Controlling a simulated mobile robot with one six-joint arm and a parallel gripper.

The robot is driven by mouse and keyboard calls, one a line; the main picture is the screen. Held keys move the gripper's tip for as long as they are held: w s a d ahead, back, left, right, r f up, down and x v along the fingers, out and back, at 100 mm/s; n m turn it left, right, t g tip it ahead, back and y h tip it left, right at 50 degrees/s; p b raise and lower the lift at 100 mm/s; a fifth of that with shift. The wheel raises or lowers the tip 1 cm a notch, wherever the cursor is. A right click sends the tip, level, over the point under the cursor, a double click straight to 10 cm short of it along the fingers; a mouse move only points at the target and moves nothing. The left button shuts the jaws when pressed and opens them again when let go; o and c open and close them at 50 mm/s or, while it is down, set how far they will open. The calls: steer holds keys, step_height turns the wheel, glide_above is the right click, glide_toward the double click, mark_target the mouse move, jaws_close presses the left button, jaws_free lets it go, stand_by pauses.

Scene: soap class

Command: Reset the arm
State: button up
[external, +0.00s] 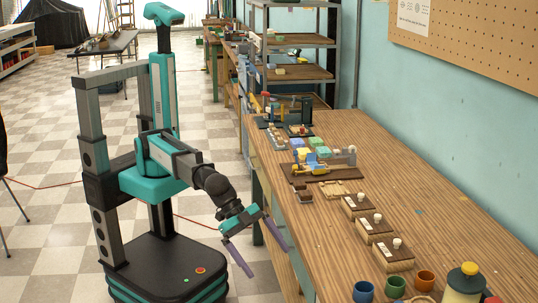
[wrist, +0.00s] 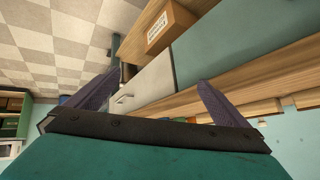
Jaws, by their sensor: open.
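My gripper (external: 262,258) is in front of the workbench's near side, low beside the table edge. Its two purple fingers are spread wide apart, and nothing shows between them. In the wrist view my gripper (wrist: 150,90) is also open and empty, with one finger at left and one at right. My arm is bent and reaches down and to the right from my column. The wrist view looks tilted at the bench's side.
The wooden workbench (external: 330,217) runs along the right. On it are several wooden blocks with white knobs (external: 397,243), small coloured cups (external: 396,287), a yellow-topped bottle (external: 466,283), and a board with coloured soaps (external: 322,152). The checkered floor (external: 40,235) at left is largely clear. A labelled cardboard box (wrist: 170,25) shows in the wrist view.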

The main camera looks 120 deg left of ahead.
steer(key=s+a+f+n+g+y+p, duration=0.1)
steer(key=s+a+f+g, duration=0.1)
steer(key=s+a+f, duration=0.65)
steer(key=s+a+f+g+p, duration=0.25)
steer(key=s+a+f, duration=0.2)
steer(key=f, duration=0.75)
steer(key=s+a+f+n+g+y+p, duration=0.1)
steer(key=s+a+f+g, duration=0.2)
steer(key=s+a+f, duration=0.55)
steer(key=s+a+f+g+p, duration=0.1)
steer(key=s+f, duration=0.3)
steer(key=s, duration=0.6)
steer(key=s+a+f+n+g+h+p, duration=0.1)
steer(key=s+a+f+g, duration=0.2)
steer(key=s, duration=0.7)
steer(key=s+a+f+g+p, duration=0.1)
steer(key=s+a+f+g, duration=0.2)
steer(key=s+f, duration=0.3)
steer(key=s+a, duration=0.1)
steer(key=s, duration=0.3)
steer(key=shift+n+h+p, duration=0.3)
steer(key=shift+n, duration=0.1)
